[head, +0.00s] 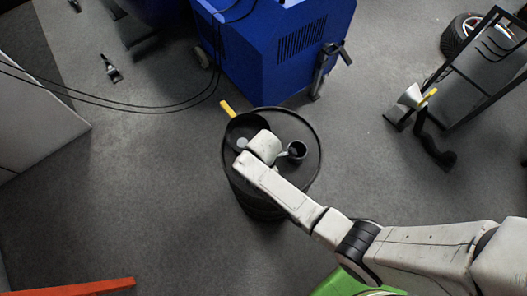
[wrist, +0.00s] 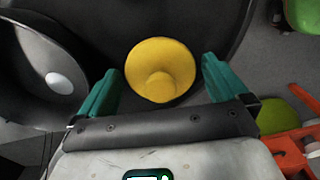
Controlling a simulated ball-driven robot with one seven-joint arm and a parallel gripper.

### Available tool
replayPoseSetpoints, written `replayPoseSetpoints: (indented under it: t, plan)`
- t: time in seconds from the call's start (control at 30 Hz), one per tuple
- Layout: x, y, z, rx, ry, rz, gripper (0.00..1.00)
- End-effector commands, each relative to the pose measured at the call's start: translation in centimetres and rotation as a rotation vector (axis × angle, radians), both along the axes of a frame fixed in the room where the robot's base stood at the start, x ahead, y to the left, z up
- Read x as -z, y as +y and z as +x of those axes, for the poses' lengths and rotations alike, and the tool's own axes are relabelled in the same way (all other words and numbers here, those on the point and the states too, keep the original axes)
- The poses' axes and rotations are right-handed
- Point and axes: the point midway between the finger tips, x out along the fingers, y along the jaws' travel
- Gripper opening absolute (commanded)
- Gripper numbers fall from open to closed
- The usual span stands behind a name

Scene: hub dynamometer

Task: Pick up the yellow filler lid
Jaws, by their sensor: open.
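My gripper (wrist: 161,67) is open, with one green finger to the left of the lid and one to the right. I see a gap on both sides, and the jaws hold nothing. I cannot tell how far above the lid the fingertips are. In the head view my wrist hides the lid and the fingers.
A dark round dish (wrist: 30,75) with a pale spot lies left of the left finger. In the head view it sits at the drum's left rim beside a yellow handle (head: 228,109). A blue machine (head: 265,50) stands close behind the drum. Floor is clear left of the drum.

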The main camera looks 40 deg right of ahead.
Motion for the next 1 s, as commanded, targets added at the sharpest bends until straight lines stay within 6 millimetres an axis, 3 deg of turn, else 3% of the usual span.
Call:
replayPoseSetpoints:
  t: [0.07, 0.53, 0.83, 1.0]
  plan:
    - [0.0, 0.0, 0.0, 0.0, 0.0, 0.0, 0.97]
    - [0.0, 0.0, 0.0, 0.0, 0.0, 0.0, 0.53]
    - [-0.3, 0.0, 0.0, 0.0, 0.0, 0.0, 0.53]
    - [-1.5, 0.0, 0.1, 0.0, -0.002, 0.001, 0.53]
